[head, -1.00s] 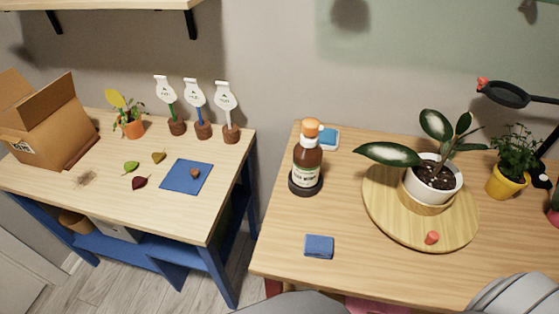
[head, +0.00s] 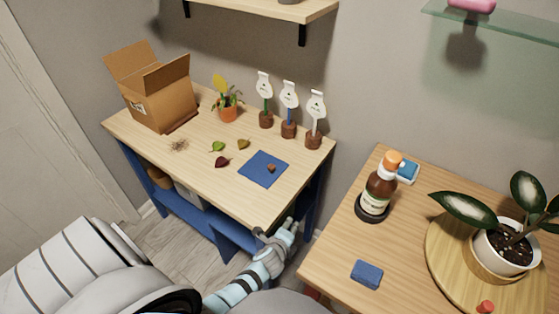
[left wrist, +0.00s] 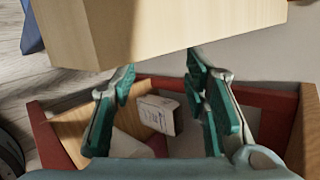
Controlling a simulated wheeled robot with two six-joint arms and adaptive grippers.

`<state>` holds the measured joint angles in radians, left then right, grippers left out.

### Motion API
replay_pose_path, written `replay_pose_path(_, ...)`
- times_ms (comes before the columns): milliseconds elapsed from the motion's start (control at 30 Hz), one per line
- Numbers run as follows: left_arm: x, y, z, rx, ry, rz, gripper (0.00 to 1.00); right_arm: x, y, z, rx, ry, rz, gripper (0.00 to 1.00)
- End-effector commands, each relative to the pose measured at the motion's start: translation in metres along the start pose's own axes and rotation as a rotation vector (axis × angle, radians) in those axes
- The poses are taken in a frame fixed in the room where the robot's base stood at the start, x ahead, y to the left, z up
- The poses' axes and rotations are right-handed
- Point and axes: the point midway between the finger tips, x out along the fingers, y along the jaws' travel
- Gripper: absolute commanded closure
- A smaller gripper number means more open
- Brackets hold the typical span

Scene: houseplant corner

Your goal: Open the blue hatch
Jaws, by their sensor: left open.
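No blue hatch can be made out for certain; the blue frame (head: 225,222) of the left table shows in the head view, its lower part partly hidden by my arm. My left gripper (head: 286,226) is in the gap between the two tables, below the table tops, apart from the blue frame. In the left wrist view its teal fingers (left wrist: 162,66) are spread and empty. Beyond them is a red-edged compartment (left wrist: 40,135) under a wooden top, with a small white box (left wrist: 160,115) inside. My right gripper is not in view.
The left table top (head: 195,155) holds a cardboard box (head: 165,100), a potted plant (head: 227,110), leaves, tagged stakes and a blue mat (head: 258,176). The right table (head: 330,245) holds a brown bottle (head: 378,190), a blue sponge (head: 367,274) and a plant on a round board (head: 440,262).

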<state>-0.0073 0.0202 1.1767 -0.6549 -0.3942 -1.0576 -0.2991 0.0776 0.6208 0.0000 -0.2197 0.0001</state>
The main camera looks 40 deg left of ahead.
Motion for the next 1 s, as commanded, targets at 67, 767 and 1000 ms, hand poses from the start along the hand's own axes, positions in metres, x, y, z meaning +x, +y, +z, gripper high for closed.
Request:
replay_pose_path(67,-0.018,-0.104,0.023,0.270,-0.098,-0.150,0.59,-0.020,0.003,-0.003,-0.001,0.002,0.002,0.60)
replay_pose_path(767,0.003,-0.132,0.120,0.968,-0.501,0.177,0.59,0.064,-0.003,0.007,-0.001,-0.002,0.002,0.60)
replay_pose_path(1000,0.040,-0.136,0.140,0.965,-0.496,0.175,0.59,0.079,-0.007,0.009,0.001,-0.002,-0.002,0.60)
